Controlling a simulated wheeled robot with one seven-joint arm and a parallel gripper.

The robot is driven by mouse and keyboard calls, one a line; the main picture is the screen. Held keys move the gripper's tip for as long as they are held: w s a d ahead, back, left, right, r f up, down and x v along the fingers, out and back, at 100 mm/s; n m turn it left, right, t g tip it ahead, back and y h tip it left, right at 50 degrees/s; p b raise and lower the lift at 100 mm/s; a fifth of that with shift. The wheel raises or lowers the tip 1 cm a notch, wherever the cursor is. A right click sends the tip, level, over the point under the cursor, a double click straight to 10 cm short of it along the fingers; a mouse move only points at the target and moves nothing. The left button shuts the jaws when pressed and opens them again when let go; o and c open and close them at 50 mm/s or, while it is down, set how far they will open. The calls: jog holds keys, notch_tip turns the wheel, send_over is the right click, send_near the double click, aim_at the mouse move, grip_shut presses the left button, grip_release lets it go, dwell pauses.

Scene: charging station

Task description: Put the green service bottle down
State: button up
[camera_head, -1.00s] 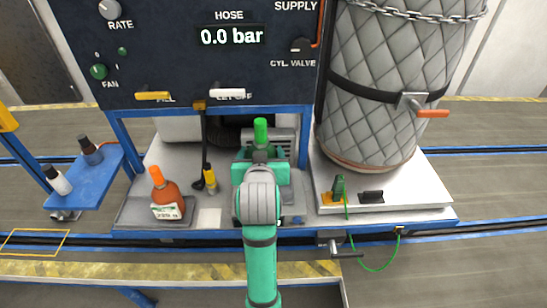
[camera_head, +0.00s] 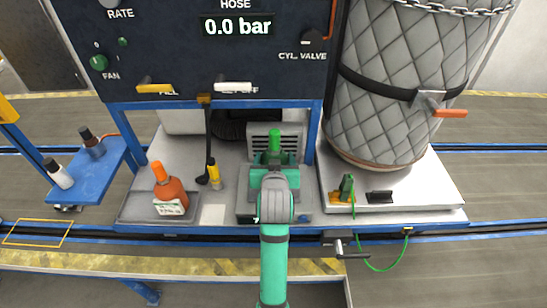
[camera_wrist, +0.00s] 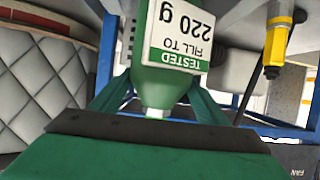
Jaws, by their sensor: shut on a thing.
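The green service bottle (camera_head: 274,142) is held by my gripper (camera_head: 273,165) over the grey deck under the dark panel. In the head view its green top shows above the gripper; my arm and gripper hide its lower part. In the wrist view the bottle (camera_wrist: 160,75) lies between the fingers, with a white label reading "TESTED FILL TO 220 g" upside down. My gripper (camera_wrist: 150,105) is shut on it. I cannot tell whether the bottle's base touches anything.
An orange bottle (camera_head: 170,190) stands on a grey tray at left. A grey flat unit (camera_head: 245,212) lies partly under my arm. A strapped quilted cylinder (camera_head: 385,110) stands at right. A blue side shelf (camera_head: 92,178) holds two small bottles.

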dwell(0.3)
jog(key=o, duration=2)
jog(key=shift+f, duration=0.1)
jog(key=shift+a, duration=0.1)
